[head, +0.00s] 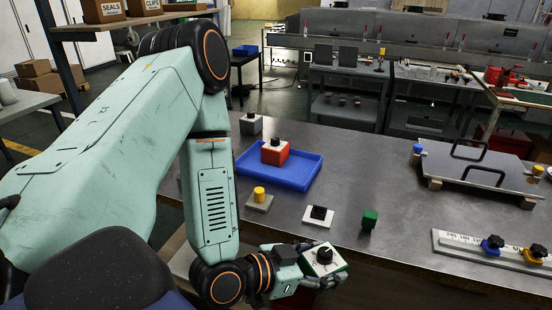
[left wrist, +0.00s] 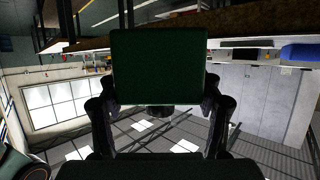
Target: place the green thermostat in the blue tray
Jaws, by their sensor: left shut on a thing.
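The green thermostat (head: 325,259) has a pale face with a black dial and green edges. My left gripper (head: 313,268) is shut on it and holds it near the front edge of the metal table, tilted. In the left wrist view the thermostat's dark green back (left wrist: 157,66) fills the space between the fingers of my left gripper (left wrist: 158,98). The blue tray (head: 301,180) lies on the table, farther back and left of the thermostat. A red box with a black knob (head: 275,154) stands in the tray. My right gripper is out of view.
Near the tray are a grey box (head: 251,124), a yellow-knobbed block (head: 259,200), a white switch (head: 319,215) and a small green block (head: 369,221). A handled metal panel (head: 480,168) and a marked rail (head: 480,245) lie right. The tray's front right floor is bare.

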